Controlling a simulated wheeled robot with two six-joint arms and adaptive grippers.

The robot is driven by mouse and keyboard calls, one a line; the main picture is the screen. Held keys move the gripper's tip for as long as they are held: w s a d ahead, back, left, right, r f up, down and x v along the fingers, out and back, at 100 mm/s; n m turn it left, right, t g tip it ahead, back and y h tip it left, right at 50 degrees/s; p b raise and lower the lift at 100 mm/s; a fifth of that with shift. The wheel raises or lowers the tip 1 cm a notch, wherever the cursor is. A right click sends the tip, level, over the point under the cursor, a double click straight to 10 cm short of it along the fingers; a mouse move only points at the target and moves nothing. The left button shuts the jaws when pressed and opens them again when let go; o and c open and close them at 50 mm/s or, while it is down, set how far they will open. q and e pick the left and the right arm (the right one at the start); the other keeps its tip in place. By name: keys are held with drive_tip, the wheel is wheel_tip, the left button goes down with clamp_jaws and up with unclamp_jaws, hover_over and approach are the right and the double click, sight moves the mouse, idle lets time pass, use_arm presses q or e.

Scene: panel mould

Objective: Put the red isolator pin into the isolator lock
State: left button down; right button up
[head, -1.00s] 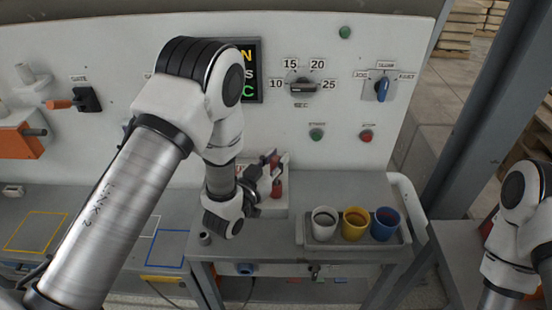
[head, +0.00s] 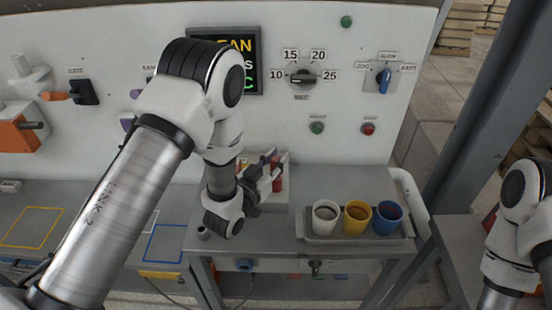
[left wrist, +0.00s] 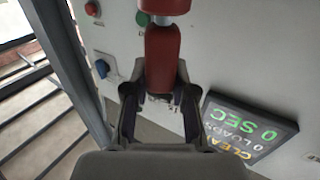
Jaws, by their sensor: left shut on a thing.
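My left gripper (head: 274,170) is at the back of the bench in the head view, close to the panel. It is shut on the red isolator pin (head: 277,181), which shows only in part there. In the left wrist view the red pin (left wrist: 160,62) stands between the two fingers (left wrist: 160,105). A grey band and another red part (left wrist: 165,5) show beyond it at the top edge. A pale box (head: 272,204) lies behind and below the gripper, partly hidden. I cannot tell whether it is the isolator lock, or whether the pin touches it. My right gripper is out of view.
A tray (head: 360,241) holds a white cup (head: 325,217), a yellow cup (head: 356,217) and a blue cup (head: 388,217), right of the gripper. The panel carries a dial (head: 302,78), a blue switch (head: 384,80), and green and red buttons.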

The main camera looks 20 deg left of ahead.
use_arm(q)
drive_tip(key=shift+f, duration=0.4)
drive_tip(key=c, duration=0.9)
unclamp_jaws()
drive_tip(key=shift+o, duration=0.2)
drive_tip(key=v, duration=0.7)
drive_tip(key=shift+s, duration=0.25)
